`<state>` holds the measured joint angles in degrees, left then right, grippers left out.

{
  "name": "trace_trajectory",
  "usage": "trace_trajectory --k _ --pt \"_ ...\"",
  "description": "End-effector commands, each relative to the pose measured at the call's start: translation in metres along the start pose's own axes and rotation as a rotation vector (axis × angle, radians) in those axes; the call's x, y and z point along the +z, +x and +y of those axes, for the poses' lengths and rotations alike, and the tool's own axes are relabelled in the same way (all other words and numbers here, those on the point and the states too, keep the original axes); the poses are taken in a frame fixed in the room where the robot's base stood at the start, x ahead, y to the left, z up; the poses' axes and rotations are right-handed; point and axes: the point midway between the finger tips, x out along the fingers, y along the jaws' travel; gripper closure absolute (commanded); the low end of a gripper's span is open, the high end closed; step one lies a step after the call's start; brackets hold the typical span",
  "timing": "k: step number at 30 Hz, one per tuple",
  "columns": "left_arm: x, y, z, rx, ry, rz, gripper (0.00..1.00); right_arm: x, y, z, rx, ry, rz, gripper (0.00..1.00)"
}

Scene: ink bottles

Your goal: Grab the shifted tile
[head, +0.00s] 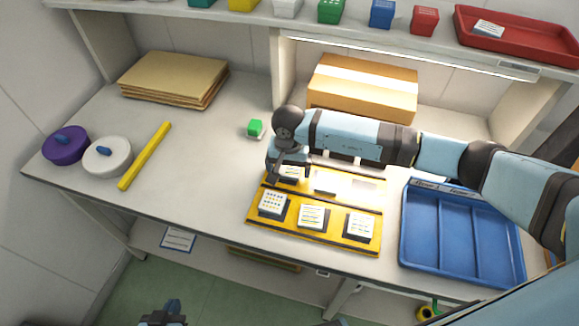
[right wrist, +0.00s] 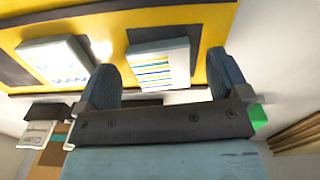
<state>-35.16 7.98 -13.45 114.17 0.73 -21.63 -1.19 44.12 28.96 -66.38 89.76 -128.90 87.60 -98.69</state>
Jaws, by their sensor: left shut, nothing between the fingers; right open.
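The yellow board (head: 312,240) on the table holds several white tiles with printed lines. The front row has a left tile (head: 271,203), a middle tile (head: 312,215) and a right tile (head: 360,226). A back-left tile (head: 291,172) lies under my right gripper (head: 283,170). In the right wrist view, my right gripper (right wrist: 160,62) is open, its fingers to either side of a tile with yellow and blue lines (right wrist: 163,70); contact cannot be told. A second tile (right wrist: 55,62) lies beside it. My left gripper (head: 165,314) is shut and empty at the bottom edge, away from the board.
A blue divided tray (head: 437,262) stands right of the board. Left are a yellow bar (head: 145,156), a white round container (head: 108,156) and a purple one (head: 65,147). A cardboard box (head: 362,88) stands behind my right arm. The left-middle table is clear.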

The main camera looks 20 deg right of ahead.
Motion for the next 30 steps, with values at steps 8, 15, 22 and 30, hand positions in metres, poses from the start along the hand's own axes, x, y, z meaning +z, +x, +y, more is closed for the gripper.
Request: trace_trajectory --k 8,15,22,30 --pt "-0.0027 -0.0011 -0.0001 0.0 0.0 0.004 1.0 -0.0002 0.0088 -0.0001 0.0 -0.001 0.001 0.06" --pt "-0.0022 -0.001 -0.0001 0.0 0.0 0.003 1.0 -0.0001 0.0086 0.0 0.0 -0.001 0.001 0.48" --pt "-0.0004 -0.0007 -0.0001 0.0 0.0 -0.001 1.0 -0.0002 0.0082 -0.0002 0.0 -0.001 0.001 0.63" --pt "0.0012 0.0001 0.0001 0.0 0.0 -0.002 1.0 -0.0006 -0.0006 -0.0005 -0.002 -0.001 0.002 0.63"
